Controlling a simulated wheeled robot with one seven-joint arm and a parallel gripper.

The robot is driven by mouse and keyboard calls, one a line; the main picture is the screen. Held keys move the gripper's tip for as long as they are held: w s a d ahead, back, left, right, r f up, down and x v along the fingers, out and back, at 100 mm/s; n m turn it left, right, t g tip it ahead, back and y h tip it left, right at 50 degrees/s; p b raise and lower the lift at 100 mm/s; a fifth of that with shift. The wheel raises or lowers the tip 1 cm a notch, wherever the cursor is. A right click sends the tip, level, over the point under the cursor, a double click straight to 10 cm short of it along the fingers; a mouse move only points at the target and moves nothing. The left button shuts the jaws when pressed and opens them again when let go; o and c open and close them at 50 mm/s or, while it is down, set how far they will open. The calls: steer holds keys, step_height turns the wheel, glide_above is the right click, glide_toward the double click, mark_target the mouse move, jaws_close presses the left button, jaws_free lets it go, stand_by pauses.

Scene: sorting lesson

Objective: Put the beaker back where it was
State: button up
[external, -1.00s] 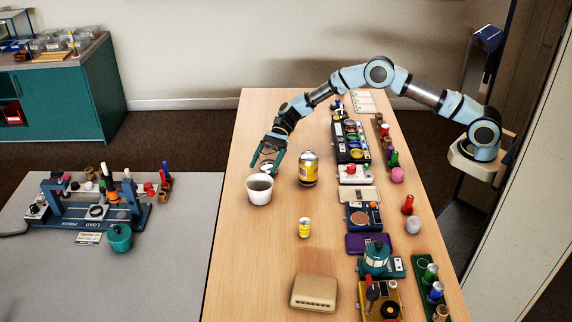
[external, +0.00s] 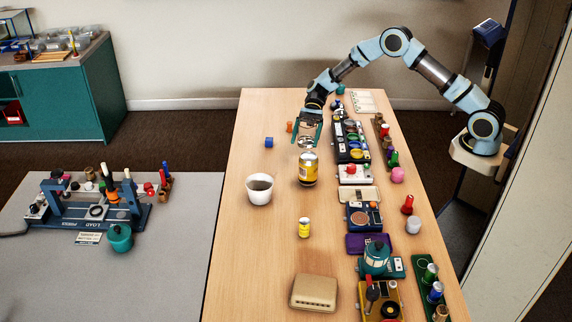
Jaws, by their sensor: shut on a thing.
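My gripper (external: 307,140) is over the far half of the table, just behind the yellow can (external: 308,170) in this view. Its green fingers point down and are shut on a small, pale, see-through thing that looks like the beaker (external: 307,143). The can's top lies close below it in the picture and may hide its lower part. I cannot tell the gap between them.
A blue cube (external: 269,142) and an orange piece (external: 289,127) lie left of my gripper. A black tray (external: 351,141) of coloured pieces lies to its right. A small yellow can (external: 304,228) and a beige box (external: 314,293) stand nearer. The table's left strip is mostly clear.

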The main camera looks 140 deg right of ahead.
mark_target(312, 124)
steer(key=shift+f+p, duration=0.3)
steer(key=shift+f, duration=2.55)
steer(key=shift+f, duration=0.2)
steer(key=o, duration=1.4)
steer(key=shift+c, duration=0.2)
steer(key=shift+r, duration=0.15)
steer(key=b+v, duration=0.1)
steer(key=v, duration=1.1)
steer(key=shift+r+b, duration=0.1)
steer(key=shift+b, duration=0.3)
